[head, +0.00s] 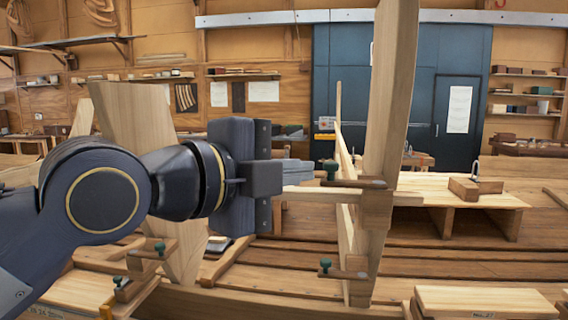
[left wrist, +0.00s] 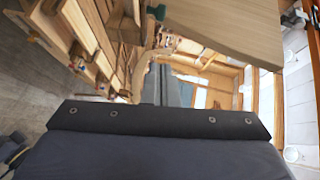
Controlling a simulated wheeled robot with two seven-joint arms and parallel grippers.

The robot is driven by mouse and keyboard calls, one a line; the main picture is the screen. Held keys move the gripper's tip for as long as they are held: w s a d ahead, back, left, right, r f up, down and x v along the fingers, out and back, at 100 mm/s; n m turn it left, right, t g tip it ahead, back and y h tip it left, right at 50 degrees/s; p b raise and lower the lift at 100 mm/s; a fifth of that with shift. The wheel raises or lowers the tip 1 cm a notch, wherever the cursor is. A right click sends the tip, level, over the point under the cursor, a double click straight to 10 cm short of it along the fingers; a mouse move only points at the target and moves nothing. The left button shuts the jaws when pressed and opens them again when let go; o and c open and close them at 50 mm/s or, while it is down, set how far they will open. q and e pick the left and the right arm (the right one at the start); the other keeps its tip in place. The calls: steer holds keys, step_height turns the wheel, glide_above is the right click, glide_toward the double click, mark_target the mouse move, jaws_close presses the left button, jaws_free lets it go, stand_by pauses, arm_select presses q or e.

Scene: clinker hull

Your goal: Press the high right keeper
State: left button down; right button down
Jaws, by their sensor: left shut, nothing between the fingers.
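The high right keeper (head: 350,184) is a dark wooden bar with a green knob at its left end, on a block against the tall right-hand post (head: 388,100). It lies roughly level. A low right keeper (head: 342,273) of the same kind sits below it. My left gripper (head: 268,178) is shut and empty, pointing right, left of the high right keeper at about its height in the picture. A visible gap separates them in the head view; the depth between them is hard to judge. In the left wrist view I cannot clearly identify the keeper. My right gripper is not in view.
A pale strip (head: 310,194) runs behind my gripper's tip. A low bench (head: 450,190) stands right of the post.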

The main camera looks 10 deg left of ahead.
mark_target(326, 168)
arm_select(q)
steer(key=w+d+f+p, duration=0.1)
steer(key=w+d+p, duration=0.1)
steer(key=w, duration=0.6)
steer(key=shift+w+d+f+p, duration=0.25)
steer(key=shift+w+d+p, duration=0.1)
steer(key=shift+d, duration=0.25)
